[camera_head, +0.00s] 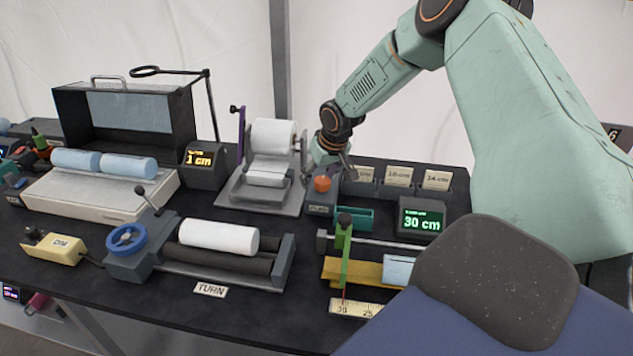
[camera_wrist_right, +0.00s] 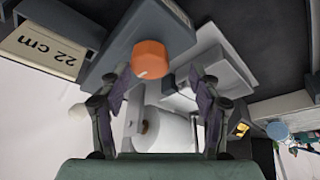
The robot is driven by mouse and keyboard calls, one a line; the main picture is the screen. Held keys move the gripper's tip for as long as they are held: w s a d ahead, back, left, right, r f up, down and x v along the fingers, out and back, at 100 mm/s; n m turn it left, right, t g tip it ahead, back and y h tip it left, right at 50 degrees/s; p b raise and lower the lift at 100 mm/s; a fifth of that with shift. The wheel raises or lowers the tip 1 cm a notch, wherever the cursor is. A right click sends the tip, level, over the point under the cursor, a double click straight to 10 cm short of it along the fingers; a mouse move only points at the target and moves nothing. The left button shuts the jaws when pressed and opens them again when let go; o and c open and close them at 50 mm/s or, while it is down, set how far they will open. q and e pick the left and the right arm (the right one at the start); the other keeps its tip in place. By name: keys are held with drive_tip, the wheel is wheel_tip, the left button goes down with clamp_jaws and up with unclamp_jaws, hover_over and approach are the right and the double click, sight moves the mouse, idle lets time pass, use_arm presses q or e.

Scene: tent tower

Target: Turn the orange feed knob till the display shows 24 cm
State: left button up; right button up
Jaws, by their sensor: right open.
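The orange feed knob (camera_head: 322,184) sits on a small grey-blue box at the back middle of the table, beside the paper roll holder. It also shows in the right wrist view (camera_wrist_right: 150,58), with a pale mark on its edge. The green display (camera_head: 421,222) reads 30 cm. My right gripper (camera_head: 338,165) is just above and behind the knob. In the right wrist view its open fingers (camera_wrist_right: 159,74) are spread, with the knob beyond and between the tips; I see no contact. My left gripper is not in view.
A white roll (camera_head: 273,136) in a grey stand is close left of the knob. A roller unit with a blue handwheel (camera_head: 126,239) and another display (camera_head: 203,161) are further left.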

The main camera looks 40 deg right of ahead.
sight(328, 180)
drive_tip(key=shift+s+d+f, duration=0.15)
drive_tip(key=shift+d+f, duration=0.75)
drive_tip(key=shift+d, duration=0.05)
drive_tip(key=shift+s+d, duration=0.2)
drive_tip(key=shift+d, duration=0.05)
drive_tip(key=shift+s+a+r, duration=0.1)
drive_tip(key=shift+a+r, duration=0.05)
drive_tip(key=shift+w+a+r, duration=0.2)
drive_tip(key=shift+w+a, duration=0.15)
drive_tip(key=shift+a, duration=0.4)
drive_tip(key=shift+c, duration=0.2)
drive_tip(key=shift+w+a, duration=0.15)
drive_tip(key=shift+w, duration=0.1)
drive_tip(key=shift+c, duration=0.8)
drive_tip(key=shift+d+f, duration=0.2)
drive_tip(key=shift+c, duration=0.7)
drive_tip(key=shift+s+d+f, duration=0.1)
drive_tip(key=shift+s+d, duration=0.2)
drive_tip(key=shift+d, duration=0.3)
drive_tip(key=c, duration=0.3)
drive_tip(key=shift+c, duration=0.7)
drive_tip(key=shift+w+a+r, duration=0.1)
drive_tip(key=shift+a+r, duration=0.15)
drive_tip(key=shift+a, duration=0.25)
drive_tip(key=c, duration=0.3)
drive_tip(key=shift+d, duration=0.3)
drive_tip(key=shift+c, duration=0.4)
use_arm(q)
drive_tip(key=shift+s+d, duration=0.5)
